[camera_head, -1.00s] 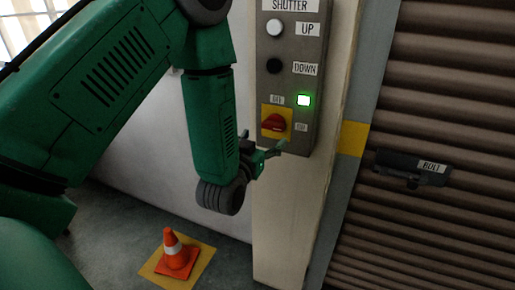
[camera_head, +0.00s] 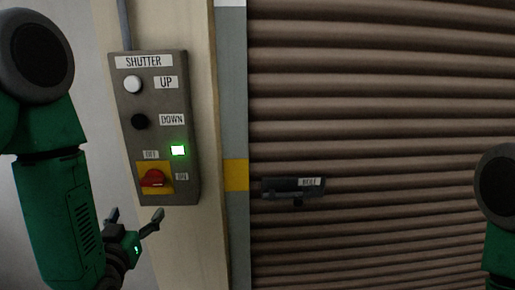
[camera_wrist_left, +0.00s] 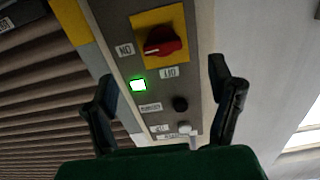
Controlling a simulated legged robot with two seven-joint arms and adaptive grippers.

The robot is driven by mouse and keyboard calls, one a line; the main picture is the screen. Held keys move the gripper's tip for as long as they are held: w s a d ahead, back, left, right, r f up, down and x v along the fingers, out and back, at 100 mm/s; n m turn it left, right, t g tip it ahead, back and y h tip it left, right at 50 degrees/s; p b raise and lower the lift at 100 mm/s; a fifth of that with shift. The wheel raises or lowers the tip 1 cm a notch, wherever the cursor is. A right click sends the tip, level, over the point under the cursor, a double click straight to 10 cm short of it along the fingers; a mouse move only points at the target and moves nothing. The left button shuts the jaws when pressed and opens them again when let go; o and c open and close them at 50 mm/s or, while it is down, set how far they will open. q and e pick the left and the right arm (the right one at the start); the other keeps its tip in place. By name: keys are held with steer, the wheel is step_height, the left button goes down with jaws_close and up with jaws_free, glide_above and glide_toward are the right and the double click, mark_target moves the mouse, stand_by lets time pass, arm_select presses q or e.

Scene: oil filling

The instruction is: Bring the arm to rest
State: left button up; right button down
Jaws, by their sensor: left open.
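My left arm comes in from the left in the head view. My left gripper (camera_head: 134,216) is open and empty, just below the shutter control box (camera_head: 157,130). In the left wrist view the two fingers of the left gripper (camera_wrist_left: 165,105) stand apart, with the box behind them. The red rotary switch (camera_head: 152,178) sits on a yellow plate at the bottom of the box, apart from the fingers. It also shows in the left wrist view (camera_wrist_left: 162,41). A green lamp (camera_head: 178,150) is lit. My right arm shows at the right edge; its gripper is out of view.
A ribbed brown shutter (camera_head: 380,110) fills the right side. A dark bolt (camera_head: 290,187) labelled BOLT is mounted on it. The box hangs on a pale post (camera_head: 207,250) beside a grey strip with a yellow band (camera_head: 236,175).

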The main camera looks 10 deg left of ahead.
arm_select(q)
steer(key=s+d+f+m+g+h+b, duration=0.1)
steer(key=s+d+f+g+h+b, duration=0.25)
steer(key=f, duration=0.85)
steer(key=s+d+f+m+g+y+b, duration=0.15)
steer(key=s+f+g, duration=0.4)
steer(key=f, duration=0.75)
steer(key=s+f+g+h+b, duration=0.1)
steer(key=s+f+g, duration=0.3)
steer(key=s, duration=0.5)
steer(key=s+d+f+g+h+b, duration=0.1)
steer(key=s+f+g+b, duration=0.2)
steer(key=s+f, duration=0.6)
steer(key=shift+s+d+g, duration=0.2)
steer(key=shift+s+g, duration=0.2)
steer(key=shift+s, duration=0.15)
